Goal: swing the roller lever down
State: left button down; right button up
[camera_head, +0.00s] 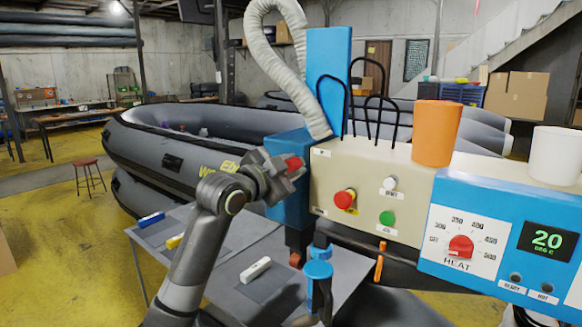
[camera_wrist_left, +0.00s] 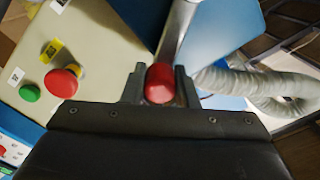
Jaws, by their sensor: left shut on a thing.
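The roller lever ends in a red knob (camera_head: 293,163) at the left side of the machine, beside its blue column. In the left wrist view the red knob (camera_wrist_left: 160,84) sits between my gripper's two dark fingers, and the lever's metal rod (camera_wrist_left: 178,32) runs up from it. My left gripper (camera_head: 283,168) is shut on this knob. In the head view the gripper hides most of the lever. My right gripper is not in view.
The machine's cream panel (camera_head: 370,163) carries a red button (camera_head: 344,198) and a green button (camera_head: 387,218). A blue heat box (camera_head: 500,200) reads 20. An orange cup (camera_head: 436,132) and a white cup (camera_head: 555,155) stand on top. A grey table (camera_head: 250,250) lies below.

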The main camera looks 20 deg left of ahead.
pick_arm(q)
jog(key=shift+f, duration=0.15)
jog(key=shift+f+m+b, duration=1.65)
jog(key=shift+m+b, duration=0.15)
jog(key=shift+m, duration=0.55)
jog(key=shift+f+m+b, duration=1.7)
jog(key=shift+m+b, duration=0.15)
jog(key=shift+m, duration=0.45)
jog(key=shift+f+m+b, duration=1.65)
jog(key=shift+m+b, duration=0.15)
jog(key=shift+m, duration=0.55)
jog(key=c, duration=1.1)
grip_release()
jog(key=shift+c, duration=0.2)
jog(key=b+v, duration=0.3)
jog(key=v, duration=1.4)
jog(key=shift+s, duration=0.2)
